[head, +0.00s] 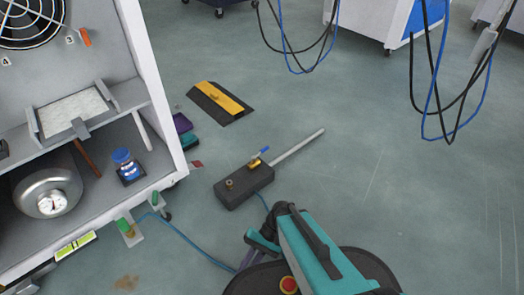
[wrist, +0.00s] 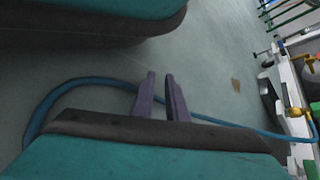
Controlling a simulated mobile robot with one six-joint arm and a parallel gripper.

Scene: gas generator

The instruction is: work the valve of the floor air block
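The floor air block (head: 243,190) is a dark box lying on the floor in the middle of the head view. Its valve (head: 258,157) stands on top near the far end, with a small blue lever and a yellow part. A brass fitting (head: 229,184) sits on the top near the left end. A grey rod (head: 298,145) extends from the block to the upper right. My gripper (wrist: 160,75) shows two purple fingers, apart with nothing between them. In the head view it is below the block, partly hidden by my arm. The block is not recognisable in the wrist view.
A blue hose (head: 190,240) runs across the floor from the cabinet (head: 155,100) towards my arm; the hose (wrist: 85,83) passes behind my fingers in the wrist view. A black-and-yellow ramp (head: 220,102) lies beyond the block. The floor to the right is clear; cables (head: 440,90) hang upper right.

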